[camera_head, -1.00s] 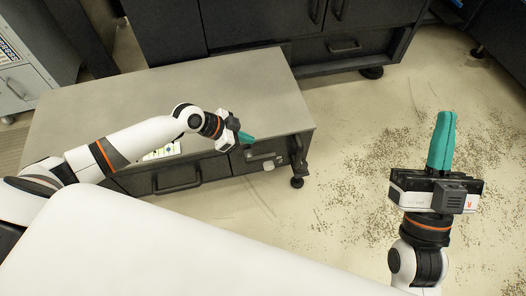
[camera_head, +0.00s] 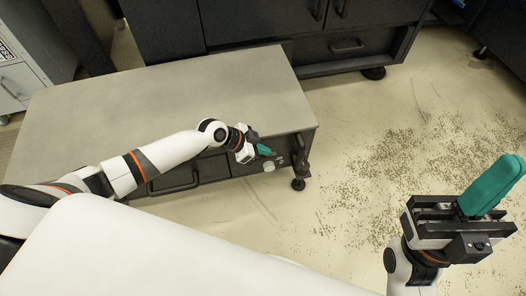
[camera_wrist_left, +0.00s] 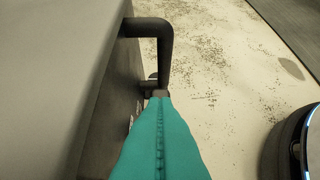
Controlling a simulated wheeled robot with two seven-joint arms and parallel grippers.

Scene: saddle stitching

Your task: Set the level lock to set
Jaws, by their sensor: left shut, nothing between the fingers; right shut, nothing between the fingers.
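No part is clearly recognisable as the level lock, and its setting cannot be read. A small dark lever-like part (camera_wrist_left: 150,86) sticks out from the cabinet's side, just beyond my left fingertips in the left wrist view. My left gripper (camera_head: 264,150), with teal fingers, is shut and empty beside the right end of the grey-topped cabinet (camera_head: 150,95). Its fingers also show in the left wrist view (camera_wrist_left: 158,98), pointing at the small part; whether they touch cannot be told. My right gripper (camera_head: 510,170) is shut and empty over open floor at the right.
A dark bar handle (camera_wrist_left: 150,28) juts from the cabinet's end above the small part. A drawer handle (camera_head: 174,184) is on the cabinet's front. A dark cabinet (camera_head: 265,20) stands behind. The speckled floor (camera_head: 400,140) to the right is clear.

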